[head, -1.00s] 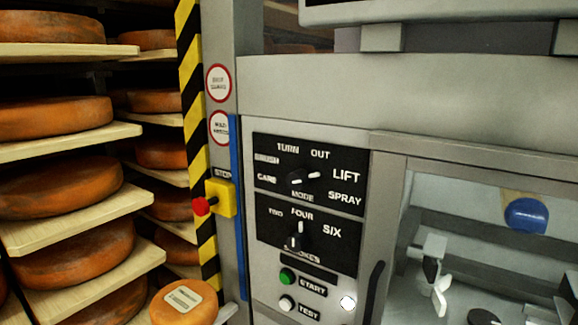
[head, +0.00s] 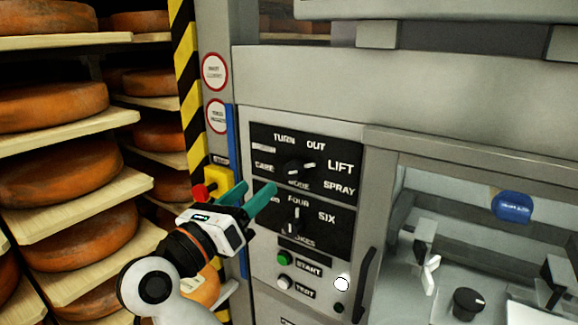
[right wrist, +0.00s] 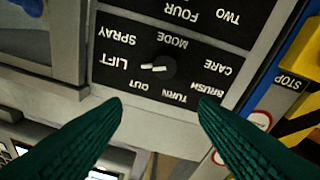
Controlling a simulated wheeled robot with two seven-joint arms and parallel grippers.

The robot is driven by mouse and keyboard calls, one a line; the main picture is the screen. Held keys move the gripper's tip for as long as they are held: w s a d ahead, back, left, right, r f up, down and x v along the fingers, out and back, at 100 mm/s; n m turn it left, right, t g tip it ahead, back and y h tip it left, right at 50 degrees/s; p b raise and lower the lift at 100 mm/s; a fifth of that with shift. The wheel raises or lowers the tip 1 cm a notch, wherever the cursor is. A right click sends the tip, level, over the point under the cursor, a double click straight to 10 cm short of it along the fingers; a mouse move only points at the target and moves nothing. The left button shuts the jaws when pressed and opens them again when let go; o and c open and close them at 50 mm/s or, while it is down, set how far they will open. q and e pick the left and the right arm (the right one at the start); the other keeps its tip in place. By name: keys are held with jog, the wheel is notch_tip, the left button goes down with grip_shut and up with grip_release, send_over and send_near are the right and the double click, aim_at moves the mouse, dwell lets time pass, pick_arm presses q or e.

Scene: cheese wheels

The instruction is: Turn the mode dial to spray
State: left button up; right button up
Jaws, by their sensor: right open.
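The mode dial (head: 296,170) is a black knob with white marks on the upper black panel. It also shows upside down in the right wrist view (right wrist: 163,68), where its white pointer aims toward LIFT. The SPRAY label (head: 340,189) sits below LIFT, to the lower right of the dial. My right gripper (head: 256,193), with green fingers, is open and empty in front of the panel, left of and slightly below the dial. In the right wrist view, its fingertips (right wrist: 160,102) are spread, apart from the dial. My left gripper is not in view.
A second dial (head: 296,221) with number labels sits below. A green start button (head: 283,258), a white test button (head: 284,282) and a black handle (head: 366,285) are lower. A red stop button (head: 200,192) stands left. Cheese shelves (head: 90,120) fill the left side.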

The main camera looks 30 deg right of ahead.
aim_at(290, 172)
jog(key=w+d+p, duration=0.1)
jog(key=d+p, duration=0.1)
jog(key=d, duration=0.1)
jog(key=w+d+y+p, duration=0.1)
jog(key=d, duration=0.2)
jog(key=w+d+y+p, duration=0.1)
jog(key=d+p, duration=0.1)
jog(key=d, duration=0.1)
jog(key=shift+w+d+m+g+p, duration=0.15)
jog(key=shift+w+m+g+p, duration=0.15)
jog(key=shift+m+g, duration=0.1)
jog(key=shift+w+d+f, duration=0.15)
jog(key=shift+w+d, duration=0.15)
jog(key=shift+d, duration=0.35)
jog(key=shift+c, duration=0.2)
